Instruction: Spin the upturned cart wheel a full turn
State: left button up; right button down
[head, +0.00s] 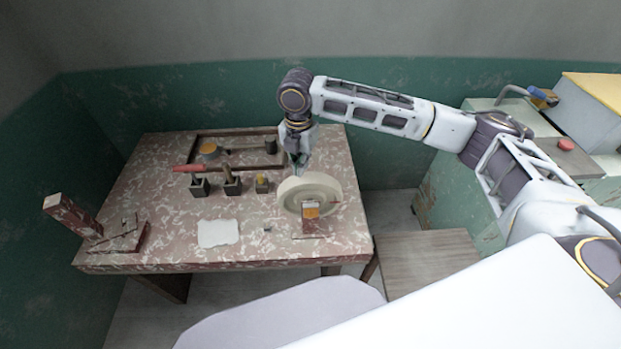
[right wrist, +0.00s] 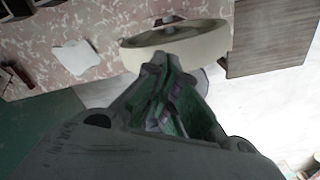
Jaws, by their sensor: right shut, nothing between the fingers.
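The cart wheel (head: 322,186) is a cream-coloured disc standing tilted on a small reddish stand (head: 314,227) at the right part of the table. It also shows in the right wrist view (right wrist: 200,38), with its rim just beyond my fingertips. My right gripper (head: 299,168) points down at the wheel's far upper-left edge. It is shut and empty; I cannot tell whether its tips touch the rim. My left gripper is not in view.
The worn red table (head: 170,230) holds a white sheet (head: 218,233), several small dark blocks with tools (head: 232,186), a tray (head: 240,136) at the back and an angled wooden stand (head: 118,238) at the left. A wooden stool (head: 428,262) stands right of the table.

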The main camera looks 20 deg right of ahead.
aim_at(320, 177)
jog(key=shift+f, duration=1.35)
dwell(0.7)
jog(key=shift+d, duration=0.1)
jog(key=shift+s+d+r+p, duration=0.1)
jog(key=shift+s+d+p, duration=0.15)
jog(key=shift+d+p, duration=0.4)
jog(key=shift+s+d+f+p, duration=0.1)
jog(key=shift+s+d+p, duration=0.15)
jog(key=shift+d, duration=0.55)
jog(key=shift+s+d+r+p, duration=0.1)
jog(key=shift+s+d+p, duration=0.1)
jog(key=shift+d+p, duration=0.45)
jog(key=shift+s+d, duration=0.1)
jog(key=shift+d, duration=0.4)
jog(key=shift+s+d+r+p, duration=0.1)
jog(key=shift+d+r+p, duration=0.15)
jog(key=shift+r+p, duration=0.5)
jog(key=shift+d+r+p, duration=0.2)
jog(key=shift+r+p, duration=0.35)
jog(key=shift+p, duration=0.3)
jog(key=shift+w+a, duration=0.15)
jog(key=shift+a, duration=0.45)
jog(key=shift+w+a, duration=0.15)
jog(key=shift+a, duration=0.4)
jog(key=shift+w+a, duration=0.2)
jog(key=shift+a, duration=0.45)
jog(key=shift+w+a, duration=0.2)
jog(key=shift+a, duration=0.5)
jog(key=shift+w+a, duration=0.2)
jog(key=shift+a, duration=0.45)
